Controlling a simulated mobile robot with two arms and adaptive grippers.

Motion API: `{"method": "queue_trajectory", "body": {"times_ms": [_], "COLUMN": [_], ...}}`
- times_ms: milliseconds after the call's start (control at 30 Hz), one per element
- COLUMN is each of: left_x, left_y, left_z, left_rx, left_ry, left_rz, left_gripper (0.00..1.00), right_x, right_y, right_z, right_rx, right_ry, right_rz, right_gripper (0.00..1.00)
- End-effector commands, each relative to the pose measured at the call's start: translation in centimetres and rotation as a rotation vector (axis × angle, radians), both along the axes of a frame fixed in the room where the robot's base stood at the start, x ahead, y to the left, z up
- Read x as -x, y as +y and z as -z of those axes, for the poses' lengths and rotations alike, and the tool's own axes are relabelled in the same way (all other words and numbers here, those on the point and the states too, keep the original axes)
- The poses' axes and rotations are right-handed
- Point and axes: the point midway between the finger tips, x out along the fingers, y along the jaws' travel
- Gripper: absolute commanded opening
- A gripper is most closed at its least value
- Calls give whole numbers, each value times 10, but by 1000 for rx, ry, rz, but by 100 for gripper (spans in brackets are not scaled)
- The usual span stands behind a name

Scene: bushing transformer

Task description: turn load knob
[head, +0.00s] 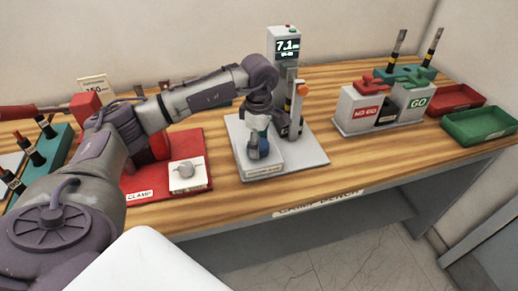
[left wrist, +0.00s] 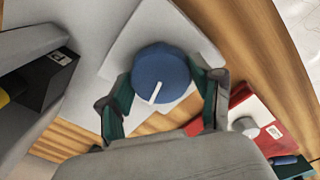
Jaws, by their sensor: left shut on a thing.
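The load knob (left wrist: 160,70) is a round blue knob with a white pointer line. It sits on a pale block of the grey test stand (head: 300,158). In the left wrist view the pointer line runs toward the bottom of the picture, leaning slightly left. My left gripper (head: 260,148) reaches down over the block from above. In the left wrist view its green-padded fingers (left wrist: 163,84) are on both sides of the knob, shut on it. In the head view the gripper hides most of the knob. The stand's display (head: 287,46) reads 7.1. My right gripper is not in view.
A post with an orange knob (head: 302,90) stands just right of my gripper. A red clamp base (head: 142,186) with a white block and grey knob (head: 186,171) lies to the left. A NO GO/GO stand (head: 385,115) and red and green trays (head: 480,124) are at right.

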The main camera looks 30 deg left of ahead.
Motion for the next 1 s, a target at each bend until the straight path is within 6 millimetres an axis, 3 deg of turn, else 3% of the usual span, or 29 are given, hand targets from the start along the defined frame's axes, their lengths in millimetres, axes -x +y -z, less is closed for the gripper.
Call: {"method": "queue_trajectory", "body": {"times_ms": [400,1000], "left_x": [-1,0], "left_y": [0,1], "left_z": [1,-2], "left_rx": [1,0], "left_ry": [-7,-7], "left_rz": [391,760], "left_gripper": [30,30], "right_x": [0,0], "right_y": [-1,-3], "right_z": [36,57], "right_rx": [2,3], "right_ry": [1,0], "right_rz": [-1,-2], "right_gripper": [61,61]}}
